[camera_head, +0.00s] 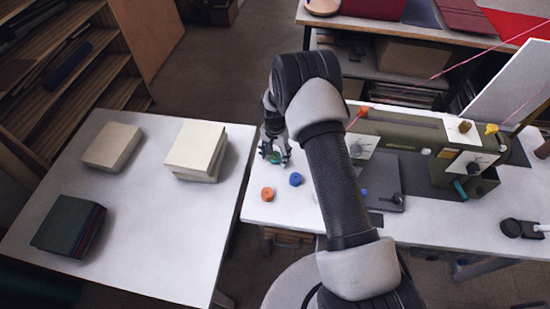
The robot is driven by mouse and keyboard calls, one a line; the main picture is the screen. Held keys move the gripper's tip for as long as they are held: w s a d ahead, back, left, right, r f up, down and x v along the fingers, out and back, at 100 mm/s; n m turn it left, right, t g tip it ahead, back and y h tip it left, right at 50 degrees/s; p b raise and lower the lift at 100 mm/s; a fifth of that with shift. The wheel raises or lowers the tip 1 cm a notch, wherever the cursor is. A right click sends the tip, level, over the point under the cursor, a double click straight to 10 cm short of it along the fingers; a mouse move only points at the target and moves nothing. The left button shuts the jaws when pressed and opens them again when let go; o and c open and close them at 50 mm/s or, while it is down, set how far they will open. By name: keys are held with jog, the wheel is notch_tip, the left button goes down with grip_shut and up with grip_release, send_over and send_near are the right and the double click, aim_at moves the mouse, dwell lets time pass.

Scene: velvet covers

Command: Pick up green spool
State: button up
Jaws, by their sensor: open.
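A small green spool (275,157) stands near the left edge of the white worktable (437,223). My gripper (274,158) is open and lowered over it, with its fingers on either side of the spool. I cannot tell whether the fingers touch it, as they hide part of it. A blue spool (295,179) and an orange spool (267,194) stand close by, nearer the front of the same table.
A green-grey machine (400,137) with coloured knobs and pink threads stands on the right of the worktable. At left, another table (135,212) holds cream blocks (195,147) and dark books (68,225). A gap separates the two tables.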

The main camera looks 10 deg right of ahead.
jog(key=shift+c, duration=0.5)
jog(key=c, duration=0.8)
jog(key=shift+r, duration=0.1)
